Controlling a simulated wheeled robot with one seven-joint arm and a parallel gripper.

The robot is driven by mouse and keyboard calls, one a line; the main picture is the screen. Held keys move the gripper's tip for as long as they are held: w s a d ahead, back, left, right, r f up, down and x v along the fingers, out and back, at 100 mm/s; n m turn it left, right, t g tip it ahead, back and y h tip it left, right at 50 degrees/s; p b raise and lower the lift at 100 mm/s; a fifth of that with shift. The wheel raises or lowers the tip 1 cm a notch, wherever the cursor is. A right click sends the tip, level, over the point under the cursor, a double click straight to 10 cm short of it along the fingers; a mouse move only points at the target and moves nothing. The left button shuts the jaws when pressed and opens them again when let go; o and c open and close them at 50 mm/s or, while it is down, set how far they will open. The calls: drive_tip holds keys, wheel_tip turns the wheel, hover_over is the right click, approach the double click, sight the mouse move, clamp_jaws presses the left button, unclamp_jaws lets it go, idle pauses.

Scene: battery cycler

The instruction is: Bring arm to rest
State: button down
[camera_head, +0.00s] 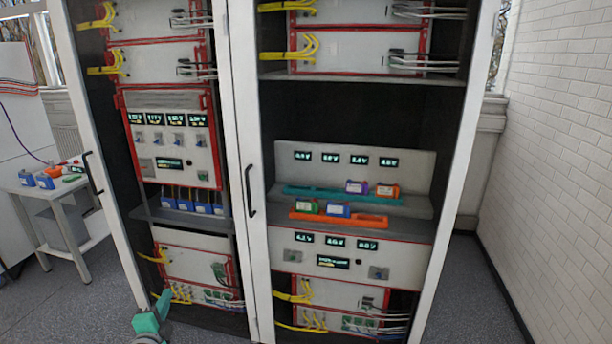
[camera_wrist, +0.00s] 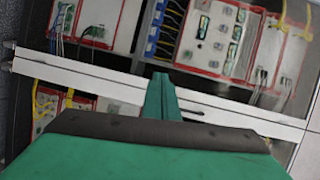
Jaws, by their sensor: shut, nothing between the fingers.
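My gripper (camera_wrist: 161,92) shows in the wrist view as green fingers pressed together, shut and empty. The wrist view is tilted, with the cabinet turned on its side behind the fingers. A green part of my arm (camera_head: 147,322) shows at the bottom left of the head view, in front of the cabinet's lower part. The rest of the arm is out of that view. The tall battery cycler cabinet (camera_head: 241,130) stands ahead with two bays. I cannot tell the exact gap between my gripper and the cabinet.
In the right bay, a teal tray (camera_head: 310,191) and an orange tray (camera_head: 375,220) hold small battery blocks. A white side table (camera_head: 35,190) with more blocks stands at the left. A white brick wall (camera_head: 560,150) is at the right. Grey floor shows on both sides.

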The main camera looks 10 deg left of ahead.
drive_tip(key=s+d+f+n, duration=0.2)
drive_tip(key=s+d+f, duration=0.1)
drive_tip(key=d+f, duration=0.55)
drive_tip(key=s+d+f+n+g, duration=0.1)
drive_tip(key=s+d+f+n, duration=0.2)
drive_tip(key=s+d+f, duration=0.5)
drive_tip(key=s+d+f+n+g, duration=0.1)
drive_tip(key=s+d+f+n, duration=0.3)
drive_tip(key=s+d, duration=0.6)
drive_tip(key=s+d+r+n+h, duration=0.1)
drive_tip(key=s+d+r, duration=0.3)
drive_tip(key=s, duration=0.5)
drive_tip(key=s+d+r+n+h, duration=0.2)
drive_tip(key=s+d+r, duration=0.2)
drive_tip(key=s+d, duration=0.5)
drive_tip(key=s+d+r+n+t+h, duration=0.1)
drive_tip(key=s+d+r+n, duration=0.1)
drive_tip(key=s+d+r, duration=0.2)
drive_tip(key=s+d, duration=0.3)
drive_tip(key=s, duration=0.2)
drive_tip(key=shift+s, duration=0.35)
